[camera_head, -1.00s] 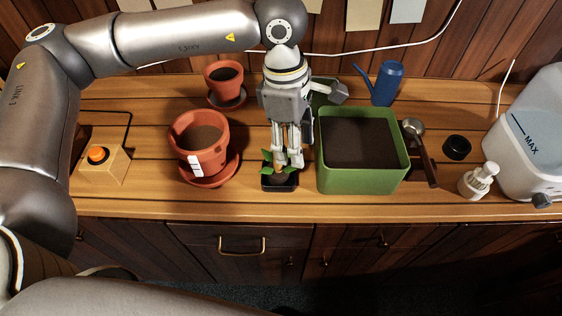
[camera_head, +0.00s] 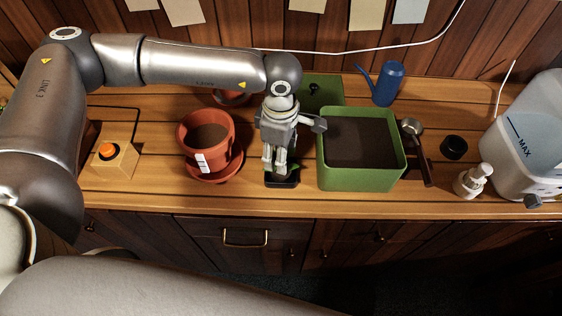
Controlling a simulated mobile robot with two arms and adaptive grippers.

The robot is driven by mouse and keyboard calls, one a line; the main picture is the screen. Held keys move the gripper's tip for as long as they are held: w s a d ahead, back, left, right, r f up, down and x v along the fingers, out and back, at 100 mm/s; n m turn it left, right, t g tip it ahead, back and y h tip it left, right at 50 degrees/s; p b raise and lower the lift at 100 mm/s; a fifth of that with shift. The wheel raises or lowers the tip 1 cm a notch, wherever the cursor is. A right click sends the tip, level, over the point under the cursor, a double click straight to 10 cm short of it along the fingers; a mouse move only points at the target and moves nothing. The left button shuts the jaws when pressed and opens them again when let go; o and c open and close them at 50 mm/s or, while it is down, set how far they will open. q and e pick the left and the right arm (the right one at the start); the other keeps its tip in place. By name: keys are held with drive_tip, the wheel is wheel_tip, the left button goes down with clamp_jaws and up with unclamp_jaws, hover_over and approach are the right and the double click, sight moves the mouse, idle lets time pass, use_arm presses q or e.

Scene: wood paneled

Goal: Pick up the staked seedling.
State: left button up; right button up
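The seedling (camera_head: 292,167) is mostly hidden behind my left gripper; a few green leaves show beside the fingers. It stands in a small black pot (camera_head: 288,183) on the wooden counter, between the large terracotta pot and the green planter. Its stake cannot be made out. My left gripper (camera_head: 275,168) points down over the black pot, with its fingertips at the height of the leaves. I cannot tell whether the fingers touch or hold the plant. My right gripper is not in view.
A terracotta pot (camera_head: 222,152) with a white label stands at left, the soil-filled green planter (camera_head: 358,179) close at right. A blue watering can (camera_head: 388,84), trowel (camera_head: 418,150), soap pump (camera_head: 472,180) and orange-button box (camera_head: 119,162) are also on the counter (camera_head: 140,197).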

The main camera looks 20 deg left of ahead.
use_arm(q)
drive_tip(key=shift+f, duration=0.65)
clamp_jaws()
drive_tip(key=shift+r, duration=0.1)
drive_tip(key=shift+w+r, duration=0.1)
drive_tip(key=shift+r, duration=0.25)
wheel_tip(320, 180, up, 2)
drive_tip(key=shift+r+b, duration=0.1)
drive_tip(key=shift+b, duration=0.35)
drive_tip(key=s+d+r+b, duration=0.2)
drive_tip(key=s+r+b, duration=0.3)
drive_tip(key=s+r, duration=0.5)
drive_tip(key=s, duration=0.4)
drive_tip(key=shift+b, duration=0.35)
